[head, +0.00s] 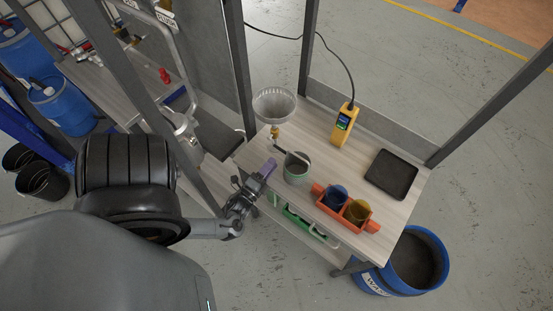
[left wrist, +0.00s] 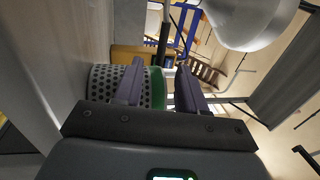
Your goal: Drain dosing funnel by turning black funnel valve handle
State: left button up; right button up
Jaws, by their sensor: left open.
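The dosing funnel (head: 274,104), a pale metal bowl, stands over the table's left side in the head view. Its brass valve (head: 275,131) sits just below the bowl; I cannot clearly make out the black handle. A grey cup (head: 297,170) stands below and right of the valve. My left gripper (head: 268,168) is open at the table's left edge, left of the cup and below the valve. In the left wrist view, its purple fingers (left wrist: 157,90) are apart, with the perforated, green-banded cup (left wrist: 104,82) behind them. The funnel bowl (left wrist: 250,20) shows at upper right. My right gripper is not visible.
An orange holder (head: 340,214) with a blue and a yellow cup stands at the table's front. A yellow handheld device (head: 344,124) and a black tray (head: 391,174) are farther right. Grey frame posts (head: 306,50) rise around the table. A blue barrel (head: 430,262) stands at lower right.

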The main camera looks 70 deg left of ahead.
pick_arm(q)
jog(key=v, duration=0.5)
jog(key=shift+s+d+b, duration=0.25)
jog(key=shift+b, duration=0.15)
